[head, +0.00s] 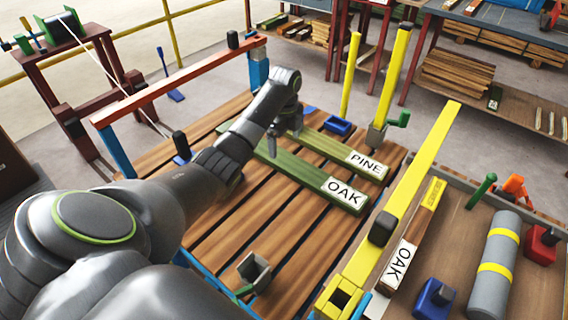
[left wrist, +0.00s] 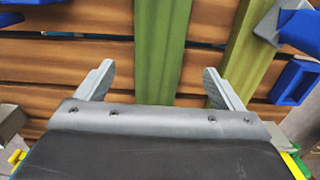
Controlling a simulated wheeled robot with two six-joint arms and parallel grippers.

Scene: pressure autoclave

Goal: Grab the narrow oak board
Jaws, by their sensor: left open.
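A green board labelled OAK (head: 305,176) lies on the slatted wooden deck in the head view. Beside it, farther back, lies a green board labelled PINE (head: 332,149). My left gripper (head: 284,138) is over the left part of these boards, its fingers apart and empty. I cannot tell the height gap to the board. My right gripper is not in view.
A grey cylinder (head: 495,262) lies in the tray beyond. A red rail (head: 185,78) and yellow posts (head: 393,75) flank the deck. Blue blocks (left wrist: 295,80) are close to the right finger.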

